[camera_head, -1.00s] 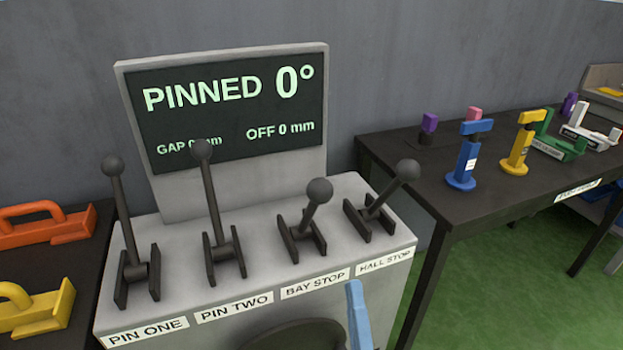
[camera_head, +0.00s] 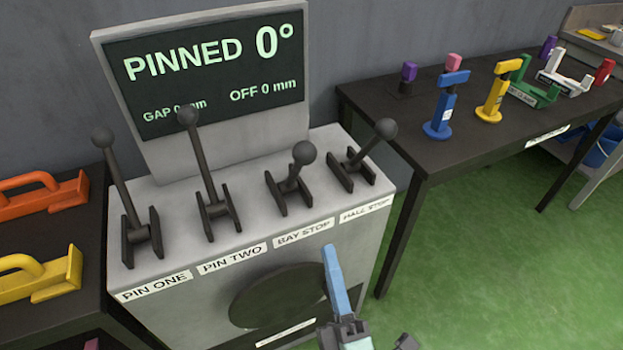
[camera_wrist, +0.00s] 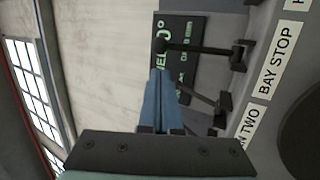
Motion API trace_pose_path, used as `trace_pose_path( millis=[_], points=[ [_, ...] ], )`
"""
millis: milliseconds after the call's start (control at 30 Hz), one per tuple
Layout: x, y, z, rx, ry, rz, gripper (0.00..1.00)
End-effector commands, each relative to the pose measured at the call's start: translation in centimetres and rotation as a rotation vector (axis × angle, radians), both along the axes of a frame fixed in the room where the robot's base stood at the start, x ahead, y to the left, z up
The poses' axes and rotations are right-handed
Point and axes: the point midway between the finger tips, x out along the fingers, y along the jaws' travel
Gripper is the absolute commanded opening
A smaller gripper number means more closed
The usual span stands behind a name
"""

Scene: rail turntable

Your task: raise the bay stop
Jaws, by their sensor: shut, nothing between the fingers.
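The bay stop lever (camera_head: 304,153) is a dark, ball-topped lever in the head view, third from the left on the grey console (camera_head: 150,284). It is tilted and foreshortened, with its knob well below those of the two pin levers. Its label (camera_head: 303,233) reads BAY STOP; the label also shows in the wrist view (camera_wrist: 277,60). My gripper (camera_head: 328,250) is shut and empty, its blue fingers pointing up in front of the console, below the bay stop label and apart from the levers. The shut fingers show in the wrist view (camera_wrist: 158,75), with dark levers beyond.
Pin one (camera_head: 103,138) and pin two (camera_head: 188,116) stand tall at left; the hall stop (camera_head: 385,128) leans right. The screen (camera_head: 215,85) reads PINNED 0°, OFF 0 mm. A dark table (camera_head: 425,165) at right holds coloured parts. Handled orange (camera_head: 45,195) and yellow (camera_head: 50,280) pieces lie left.

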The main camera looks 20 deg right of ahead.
Motion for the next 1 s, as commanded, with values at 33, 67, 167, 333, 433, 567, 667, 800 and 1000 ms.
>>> trace_pose_path(
  millis=[33, 67, 167, 333, 433, 567, 667, 800, 1000],
  points=[
    [0.7, -0.1, 0.6, -0.001, -0.004, 0.002, 0.00],
    [1.2, -0.2, 0.9, -0.002, -0.004, 0.000, 0.00],
    [3.1, -0.5, 1.8, -0.001, -0.004, 0.001, 0.00],
    [6.4, -1.0, 3.5, -0.002, -0.004, 0.001, 0.00],
    [8.1, -1.2, 4.3, -0.002, -0.003, 0.000, 0.00],
    [9.9, -1.5, 5.1, 0.000, -0.002, 0.000, 0.00],
    [10.8, -1.7, 5.4, 0.001, -0.001, -0.001, 0.00],
    [11.4, -1.7, 5.6, 0.001, 0.000, 0.000, 0.00],
    [11.5, -1.7, 5.6, 0.001, 0.000, 0.000, 0.00]
  ],
)
